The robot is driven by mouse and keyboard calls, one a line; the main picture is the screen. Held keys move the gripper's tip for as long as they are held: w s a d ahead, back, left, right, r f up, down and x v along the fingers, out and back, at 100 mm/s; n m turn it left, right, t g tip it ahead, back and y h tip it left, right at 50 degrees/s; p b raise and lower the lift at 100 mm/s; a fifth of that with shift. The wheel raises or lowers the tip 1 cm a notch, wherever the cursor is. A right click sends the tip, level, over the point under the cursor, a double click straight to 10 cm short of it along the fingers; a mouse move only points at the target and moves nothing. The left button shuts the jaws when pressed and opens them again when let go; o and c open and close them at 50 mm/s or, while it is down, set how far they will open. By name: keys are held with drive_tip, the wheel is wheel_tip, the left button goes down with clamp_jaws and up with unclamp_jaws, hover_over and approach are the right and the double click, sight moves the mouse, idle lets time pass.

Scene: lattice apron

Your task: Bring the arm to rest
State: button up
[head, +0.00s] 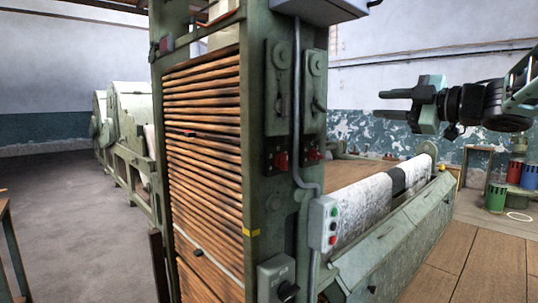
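My gripper (388,104) is at the upper right of the head view, on my arm, which comes in from the right edge. It points left, and its two dark fingers are apart with nothing seen between them. It hangs in the air, with the wall behind it, and appears clear of the machine. The rest of my arm beyond the right edge is out of view.
A tall green machine frame (270,230) with wooden slats (205,150) fills the middle. A long roller (360,208) runs back on its right. Coloured bins (496,197) stand at far right. Grey floor (75,200) is open at left; wooden flooring (470,262) lies at lower right.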

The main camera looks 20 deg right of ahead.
drive_tip(key=w+a+f+m+g+h+p, duration=0.1)
drive_tip(key=w+a+f+m+h, duration=0.1)
drive_tip(key=w+a+f+m, duration=0.3)
drive_tip(key=w+a+f+m+g+h, duration=0.1)
drive_tip(key=w+a+f, duration=0.25)
drive_tip(key=a, duration=0.45)
drive_tip(key=s+a+f+m+g+h, duration=0.1)
drive_tip(key=s+a+f+m+g, duration=0.35)
drive_tip(key=a+f, duration=0.75)
drive_tip(key=s+a+f+g, duration=0.3)
drive_tip(key=s+f, duration=0.1)
drive_tip(key=s, duration=0.5)
drive_tip(key=s+a+f+n+g+h+p, duration=0.1)
drive_tip(key=s+a+f+g, duration=0.1)
drive_tip(key=s, duration=0.7)
drive_tip(key=s+a+f+n+g, duration=0.1)
drive_tip(key=s+a+f+g, duration=0.2)
drive_tip(key=s, duration=0.6)
wheel_tip(320, 180, down, 3)
drive_tip(key=shift+a+r+g+h+p, duration=0.2)
drive_tip(key=shift+a+g+h+p, duration=0.15)
drive_tip(key=shift+g, duration=0.9)
